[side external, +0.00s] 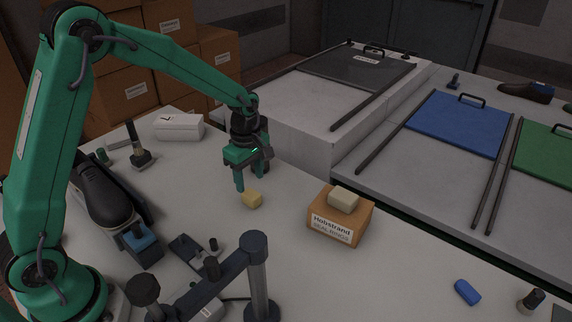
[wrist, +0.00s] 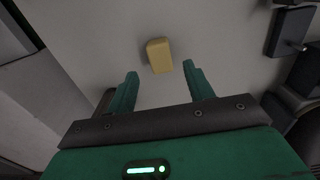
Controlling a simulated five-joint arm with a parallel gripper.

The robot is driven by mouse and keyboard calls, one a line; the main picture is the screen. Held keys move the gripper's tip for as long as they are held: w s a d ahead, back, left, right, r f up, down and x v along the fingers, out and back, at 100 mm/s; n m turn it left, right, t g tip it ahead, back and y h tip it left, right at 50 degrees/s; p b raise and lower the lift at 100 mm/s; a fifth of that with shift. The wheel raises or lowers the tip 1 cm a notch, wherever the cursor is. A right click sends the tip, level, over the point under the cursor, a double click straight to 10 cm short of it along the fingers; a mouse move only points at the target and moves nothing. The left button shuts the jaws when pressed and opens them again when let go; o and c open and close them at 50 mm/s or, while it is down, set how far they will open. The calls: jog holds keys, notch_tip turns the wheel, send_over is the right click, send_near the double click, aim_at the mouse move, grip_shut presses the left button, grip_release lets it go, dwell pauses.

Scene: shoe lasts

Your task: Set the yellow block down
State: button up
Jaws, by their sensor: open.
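The yellow block (side external: 252,199) rests on the grey table, below and slightly to the right of my gripper (side external: 241,186) in the side view. In the wrist view the yellow block (wrist: 159,55) lies beyond the fingertips, roughly in line with the gap between them. My gripper (wrist: 159,70) is open, with nothing between its fingers. The block looks apart from both fingers.
A cardboard box (side external: 340,222) with a pale block (side external: 343,199) on top stands right of the yellow block. A dark metal frame (side external: 257,275) stands in front. A blue block (side external: 467,292) lies at right. The table around the yellow block is clear.

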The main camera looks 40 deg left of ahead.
aim_at(250, 194)
notch_tip(250, 194, up, 6)
dwell(0.4)
jog(key=shift+r, duration=0.1)
dwell(0.4)
jog(key=s+a+r+m+t, duration=0.1)
jog(key=s+r+m+t, duration=0.2)
jog(key=s+r+m, duration=0.7)
jog(key=s+a+r+m+t, duration=0.1)
jog(key=s+r+m+t, duration=0.1)
jog(key=s+m, duration=0.6)
jog(key=s, duration=0.5)
jog(key=shift+t, duration=0.3)
